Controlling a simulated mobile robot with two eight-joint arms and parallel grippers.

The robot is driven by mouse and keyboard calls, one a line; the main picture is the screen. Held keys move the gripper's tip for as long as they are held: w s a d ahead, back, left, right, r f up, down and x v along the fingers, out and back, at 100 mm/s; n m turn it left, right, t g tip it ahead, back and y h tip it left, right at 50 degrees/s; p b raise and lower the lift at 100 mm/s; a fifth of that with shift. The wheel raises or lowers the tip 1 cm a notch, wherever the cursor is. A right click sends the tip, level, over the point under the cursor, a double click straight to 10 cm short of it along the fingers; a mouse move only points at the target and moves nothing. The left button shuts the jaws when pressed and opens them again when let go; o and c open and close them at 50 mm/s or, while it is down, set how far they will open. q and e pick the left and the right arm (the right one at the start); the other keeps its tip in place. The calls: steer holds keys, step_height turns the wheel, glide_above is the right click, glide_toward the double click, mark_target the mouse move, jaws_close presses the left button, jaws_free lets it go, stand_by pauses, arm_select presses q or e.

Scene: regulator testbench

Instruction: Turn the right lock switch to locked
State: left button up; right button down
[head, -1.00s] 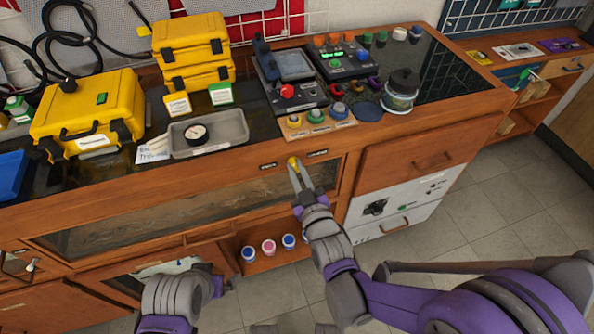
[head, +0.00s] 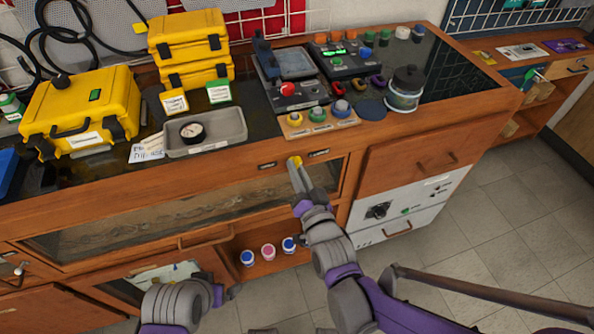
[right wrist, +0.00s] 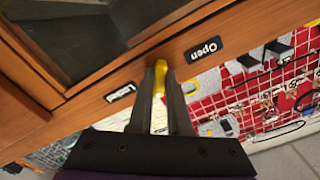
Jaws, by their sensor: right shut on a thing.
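The right lock switch is a small yellow knob (head: 295,161) on the wooden front rail, above the glass-fronted drawer. It also shows in the right wrist view (right wrist: 160,76). Two dark labels flank it there: "Open" (right wrist: 203,50) on the right, and one that seems to read "Locked" (right wrist: 120,92) on the left. My right gripper (head: 298,170) is shut on the knob, with one finger on each side of it. The fingertips hide part of the knob. My left gripper (head: 228,293) is low at the bottom left, away from the switch; its fingers are unclear.
The bench top carries yellow cases (head: 80,115), a grey tray (head: 225,136) with a gauge, and a glass jar (head: 404,90). Several small jars (head: 268,252) stand on the shelf below. Drawers (head: 415,162) are at the right. The floor in front is clear.

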steer(key=shift+m, duration=1)
steer(key=c, duration=0.9)
jaws_free()
steer(key=shift+o, duration=0.2)
steer(key=v, duration=1)
steer(key=shift+s+p, duration=0.3)
steer(key=shift+s, duration=0.1)
steer(key=shift+d, duration=0.15)
